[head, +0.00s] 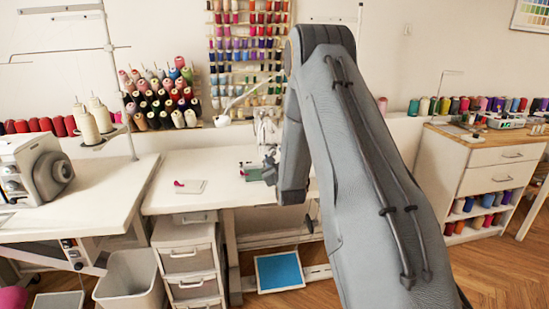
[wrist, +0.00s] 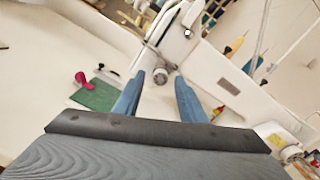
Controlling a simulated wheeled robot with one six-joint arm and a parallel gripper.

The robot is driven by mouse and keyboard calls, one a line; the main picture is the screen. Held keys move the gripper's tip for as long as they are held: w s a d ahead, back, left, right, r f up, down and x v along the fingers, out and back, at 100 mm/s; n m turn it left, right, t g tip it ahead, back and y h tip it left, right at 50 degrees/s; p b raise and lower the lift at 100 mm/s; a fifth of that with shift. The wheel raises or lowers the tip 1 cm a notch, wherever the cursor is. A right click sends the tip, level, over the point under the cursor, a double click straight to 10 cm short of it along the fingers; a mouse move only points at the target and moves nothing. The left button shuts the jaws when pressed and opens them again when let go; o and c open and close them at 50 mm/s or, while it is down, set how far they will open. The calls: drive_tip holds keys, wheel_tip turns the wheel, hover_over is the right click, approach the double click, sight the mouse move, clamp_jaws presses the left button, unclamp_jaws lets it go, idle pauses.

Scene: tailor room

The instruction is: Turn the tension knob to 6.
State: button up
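The white sewing machine (wrist: 235,70) fills the upper right of the wrist view, tilted in the picture. A small round grey knob (wrist: 160,75), likely the tension knob, shows on its end; its number marks are too small to read. My gripper (wrist: 159,83) is open, its two blue fingers either side of the knob in the picture. I cannot tell whether they touch it or stop short. In the head view the machine (head: 266,128) stands on the middle table, partly hidden by my arm. My gripper (head: 270,172) is small there, beside the machine.
A green cloth (wrist: 97,95) and a pink item (wrist: 81,79) lie left of the fingers. The white table (head: 165,165) is mostly clear at left. Another machine (head: 35,170) stands on the left table. Thread spools (head: 160,97) stand behind; a drawer cabinet (head: 490,165) is at right.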

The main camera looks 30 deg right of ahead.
drive_tip(key=v, duration=0.7)
drive_tip(key=shift+s+b, duration=0.3)
drive_tip(key=shift+b, duration=0.05)
drive_tip(key=shift+a, duration=0.2)
drive_tip(key=s+a+f+n+g+y+p, duration=0.2)
drive_tip(key=s+a+n+g+y, duration=0.2)
drive_tip(key=s+a+n+g, duration=1.05)
drive_tip(key=s+a+r+n+g, duration=0.1)
drive_tip(key=s+a+n, duration=0.2)
drive_tip(key=s+n, duration=0.7)
drive_tip(key=s+a+r+n+g+y+p, duration=0.1)
drive_tip(key=s+a+n, duration=0.3)
drive_tip(key=s+n, duration=0.5)
drive_tip(key=s+r+g, duration=0.1)
drive_tip(key=s, duration=0.3)
drive_tip(key=shift+n, duration=0.35)
drive_tip(key=shift+w+r, duration=0.1)
drive_tip(key=shift+r, duration=0.05)
